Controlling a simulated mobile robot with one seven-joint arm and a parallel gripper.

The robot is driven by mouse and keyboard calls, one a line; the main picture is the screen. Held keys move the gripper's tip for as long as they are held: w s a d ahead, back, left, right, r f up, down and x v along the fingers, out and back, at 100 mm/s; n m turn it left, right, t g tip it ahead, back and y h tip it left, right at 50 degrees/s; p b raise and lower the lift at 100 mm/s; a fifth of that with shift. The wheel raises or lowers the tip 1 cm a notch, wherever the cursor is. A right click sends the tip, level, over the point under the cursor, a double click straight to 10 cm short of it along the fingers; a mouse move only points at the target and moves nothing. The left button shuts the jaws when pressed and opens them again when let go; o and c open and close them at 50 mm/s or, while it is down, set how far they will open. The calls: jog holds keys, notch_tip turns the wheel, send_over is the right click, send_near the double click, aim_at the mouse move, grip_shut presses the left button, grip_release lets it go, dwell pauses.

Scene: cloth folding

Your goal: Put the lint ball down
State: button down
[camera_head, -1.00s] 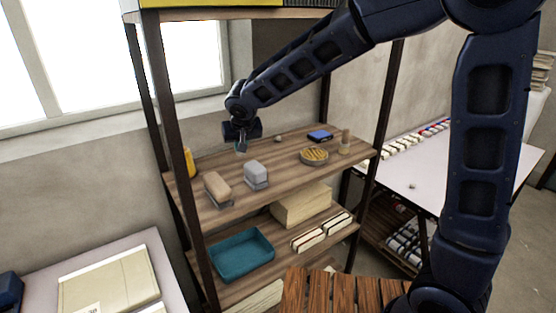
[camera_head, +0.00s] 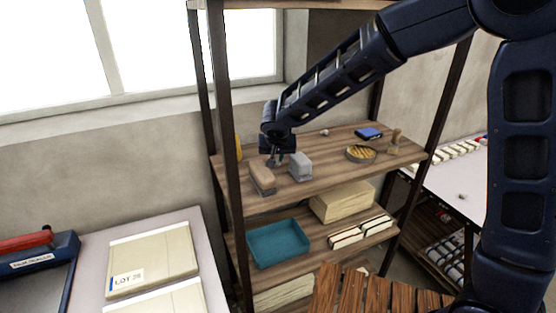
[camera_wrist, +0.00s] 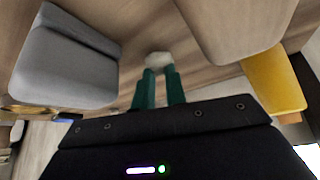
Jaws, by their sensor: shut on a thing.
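The lint ball (camera_wrist: 158,59) is a small whitish, rounded clump at the fingertips in the wrist view. My gripper (camera_wrist: 159,74) has two green fingers close together, shut on the ball. In the head view my gripper (camera_head: 275,162) is low over the upper wooden shelf (camera_head: 330,160), behind and between a tan block (camera_head: 262,178) and a grey block (camera_head: 300,167). The ball cannot be made out there. Whether it touches the shelf board cannot be told.
The grey block (camera_wrist: 65,65) and tan block (camera_wrist: 235,25) flank my fingers closely. A yellow object (camera_wrist: 273,82) stands nearby. A small pale ball (camera_head: 323,132), blue box (camera_head: 368,133), round yellow-topped dish (camera_head: 360,153) and brush-like item (camera_head: 395,142) sit farther right. A teal tray (camera_head: 278,243) is below.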

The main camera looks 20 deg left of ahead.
jog(key=shift+f, duration=0.7)
jog(key=c, duration=1.5)
grip_release()
jog(key=shift+c, duration=0.2)
jog(key=v, duration=1.2)
jog(key=shift+r, duration=0.15)
